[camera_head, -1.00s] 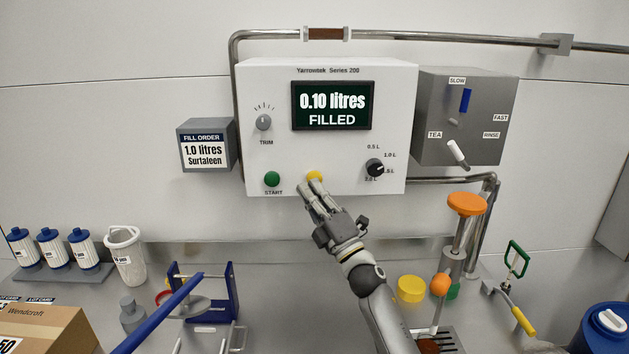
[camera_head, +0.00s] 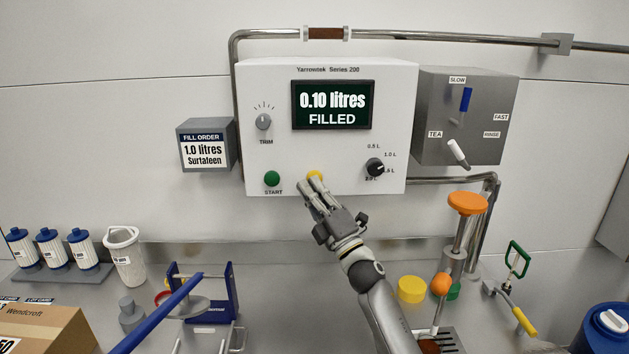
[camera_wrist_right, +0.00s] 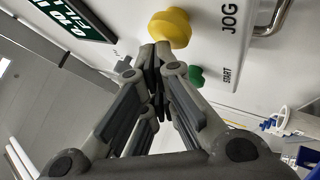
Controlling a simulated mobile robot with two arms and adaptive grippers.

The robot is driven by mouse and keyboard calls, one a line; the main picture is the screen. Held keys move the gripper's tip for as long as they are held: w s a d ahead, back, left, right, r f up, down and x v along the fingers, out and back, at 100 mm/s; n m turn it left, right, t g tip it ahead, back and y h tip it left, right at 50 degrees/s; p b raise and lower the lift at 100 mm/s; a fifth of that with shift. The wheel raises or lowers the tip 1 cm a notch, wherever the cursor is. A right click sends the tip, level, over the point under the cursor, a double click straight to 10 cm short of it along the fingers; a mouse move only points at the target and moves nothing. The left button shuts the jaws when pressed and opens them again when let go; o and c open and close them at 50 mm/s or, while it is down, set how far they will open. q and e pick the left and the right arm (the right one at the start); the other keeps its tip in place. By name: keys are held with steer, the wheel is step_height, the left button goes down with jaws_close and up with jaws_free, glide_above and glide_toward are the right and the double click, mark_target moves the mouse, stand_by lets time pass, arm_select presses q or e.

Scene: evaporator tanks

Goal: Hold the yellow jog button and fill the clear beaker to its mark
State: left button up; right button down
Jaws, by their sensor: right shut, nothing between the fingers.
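The yellow jog button (camera_head: 315,176) is on the lower front of the white control box (camera_head: 230,125); it also shows in the right wrist view (camera_wrist_right: 171,28). My right gripper (camera_head: 311,186) is shut and empty, its fingertips at the button's lower edge. In the wrist view the fingertips (camera_wrist_right: 155,50) meet or nearly meet the button; I cannot tell whether it is pressed in. The display (camera_head: 332,106) reads 0.10 litres FILLED. I cannot make out a clear beaker or its mark. My left gripper is not in view.
The green START button (camera_head: 272,179) is left of the yellow one, the black selector knob (camera_head: 375,168) right. A fill order sign (camera_head: 204,152) reads 1.0 litres Surtaleen. A white jug (camera_head: 124,257) and filters stand left; an orange-topped valve (camera_head: 467,204) stands right.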

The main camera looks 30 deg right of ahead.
steer(key=shift+w+d, duration=0.25)
steer(key=shift+w, duration=0.1)
stand_by(0.4)
steer(key=shift+s+a, duration=0.1)
stand_by(0.3)
steer(key=shift+s+a, duration=0.4)
steer(key=shift+s, duration=0.35)
steer(key=shift+s+a+p, duration=0.25)
steer(key=shift+s+a, duration=0.2)
steer(key=shift+s, duration=0.25)
steer(key=shift+s+a+p, duration=0.2)
steer(key=shift+s+a, duration=0.2)
steer(key=shift+s, duration=0.3)
steer(key=shift+s+a+p, duration=0.25)
steer(key=shift+s+a, duration=0.2)
steer(key=shift+s, duration=0.25)
